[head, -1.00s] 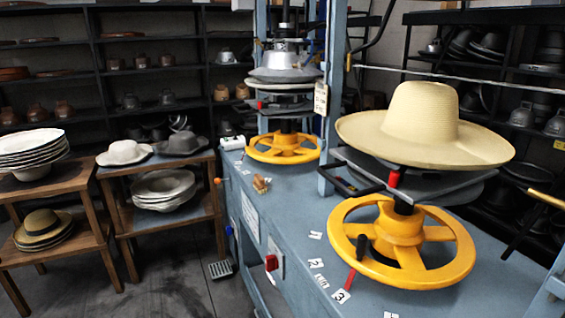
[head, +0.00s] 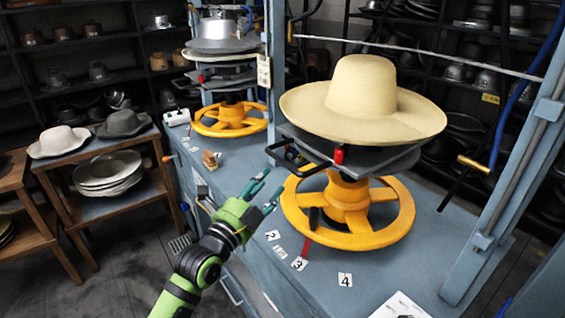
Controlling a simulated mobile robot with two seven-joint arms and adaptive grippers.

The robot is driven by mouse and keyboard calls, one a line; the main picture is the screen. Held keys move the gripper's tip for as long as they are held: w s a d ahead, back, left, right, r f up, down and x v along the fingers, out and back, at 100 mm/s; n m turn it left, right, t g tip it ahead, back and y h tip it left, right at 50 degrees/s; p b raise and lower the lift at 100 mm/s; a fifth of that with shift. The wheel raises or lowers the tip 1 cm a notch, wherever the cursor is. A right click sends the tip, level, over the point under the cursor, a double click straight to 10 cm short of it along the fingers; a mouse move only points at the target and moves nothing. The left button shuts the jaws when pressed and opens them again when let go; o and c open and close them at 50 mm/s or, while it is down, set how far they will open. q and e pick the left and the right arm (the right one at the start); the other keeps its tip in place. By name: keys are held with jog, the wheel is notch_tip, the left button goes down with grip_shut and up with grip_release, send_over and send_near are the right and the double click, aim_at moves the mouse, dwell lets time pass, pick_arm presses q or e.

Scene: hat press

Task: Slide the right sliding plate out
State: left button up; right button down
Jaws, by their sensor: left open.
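The right sliding plate (head: 384,163) is a dark grey plate under a cream straw hat (head: 363,100), above a large yellow handwheel (head: 348,212). Its black loop handle (head: 293,172) sticks out at the plate's left front, and a red knob (head: 339,155) sits by its front edge. My left gripper (head: 270,187) is green with teal fingertips. It is open and empty, just left of and slightly below the handle, with no clear contact. Part of the plate is hidden by the hat brim. My right gripper is not in view.
A second press with a yellow handwheel (head: 228,120) stands further back left. A blue post rises between the presses, and another blue post (head: 515,165) stands at right. Numbered labels lie on the blue bench (head: 395,262). A wooden stand (head: 150,190) holds hats at left.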

aim_at(282, 164)
pick_arm(q)
jog(key=shift+m+h, duration=0.3)
jog(key=shift+r+p+x, duration=0.2)
jog(key=shift+p+x, duration=0.05)
jog(key=shift+x, duration=0.95)
jog(key=shift+r+p+x, duration=0.2)
jog(key=shift+p+x, duration=0.1)
jog(key=shift+x, duration=0.95)
jog(key=shift+r+p+x, duration=0.25)
jog(key=shift+x, duration=0.95)
jog(key=shift+s, duration=0.15)
grip_shut()
